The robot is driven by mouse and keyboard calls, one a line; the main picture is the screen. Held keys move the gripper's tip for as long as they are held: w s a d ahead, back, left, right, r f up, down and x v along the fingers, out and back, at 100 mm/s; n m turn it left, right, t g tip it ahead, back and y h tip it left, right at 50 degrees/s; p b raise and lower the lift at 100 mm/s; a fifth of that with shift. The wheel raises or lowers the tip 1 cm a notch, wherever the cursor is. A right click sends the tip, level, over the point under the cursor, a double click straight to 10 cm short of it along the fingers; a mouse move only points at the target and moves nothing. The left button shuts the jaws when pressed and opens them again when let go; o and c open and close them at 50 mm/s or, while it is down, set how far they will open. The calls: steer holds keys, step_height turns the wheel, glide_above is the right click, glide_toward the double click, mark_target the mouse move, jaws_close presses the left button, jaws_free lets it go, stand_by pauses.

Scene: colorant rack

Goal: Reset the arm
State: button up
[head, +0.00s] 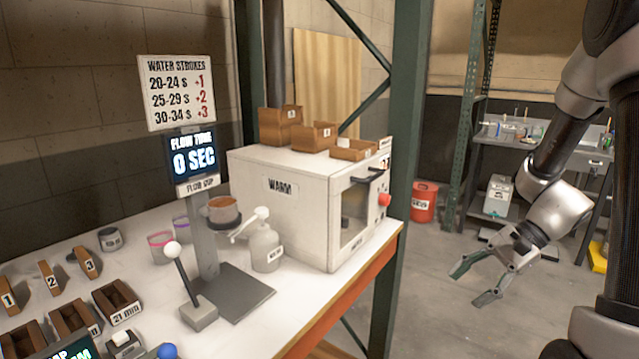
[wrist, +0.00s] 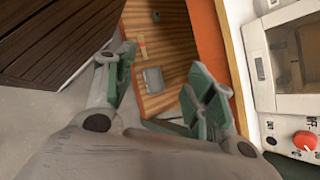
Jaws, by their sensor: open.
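My gripper (head: 476,281) hangs at the right of the head view, over the open floor to the right of the bench. Its fingers are spread and nothing is between them. My arm bends down to it from the upper right. In the wrist view my gripper (wrist: 160,92) is also open and empty, with green-padded fingers apart. Beyond the fingers is a wooden surface (wrist: 165,50) with a small grey item (wrist: 153,80) on it. The white warmer box (head: 290,200) stands on the bench left of my gripper, well apart from it.
The white bench (head: 335,290) holds a flow cup stand (head: 203,240), a pump bottle (head: 266,248), a lever (head: 185,280) and small wooden boxes. A green post (head: 405,150) rises at the bench's back corner. A red bucket (head: 424,202) stands on the floor behind.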

steer(key=s+d+r+n+t+h, duration=0.2)
steer(key=s+r+n+h, duration=0.2)
steer(key=s+r+n, duration=0.2)
steer(key=s+d+r+n+t+h, duration=0.2)
steer(key=s+r+n+h, duration=0.3)
steer(key=r, duration=0.6)
steer(key=shift+s+d+n+t, duration=0.4)
steer(key=shift+s+t, duration=0.2)
steer(key=shift+s, duration=0.1)
